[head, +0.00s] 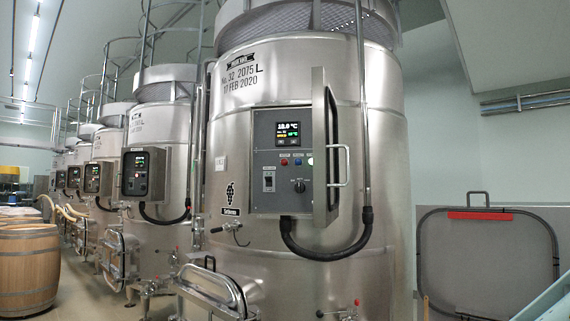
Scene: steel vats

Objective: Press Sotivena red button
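The nearest steel vat (300,80) carries a grey control panel (270,190) on its front. The panel's door (332,150) stands open, swung out to the right, with a bar handle (342,166). A small red button (284,162) sits on the panel below the lit display (289,132). A blue button (298,162) is just to its right. Below them are a black rotary knob (300,186) and a switch (268,182). A grape logo (230,192) with a name plate (230,211) is left of the panel; its lettering is too small to read surely. My gripper is not in view.
More vats with panels (143,173) recede to the left. A wooden barrel (28,265) stands at far left. A black cable (320,255) loops below the panel. A hatch (215,290) and valves jut out low. A grey framed panel with a red strip (480,216) stands right.

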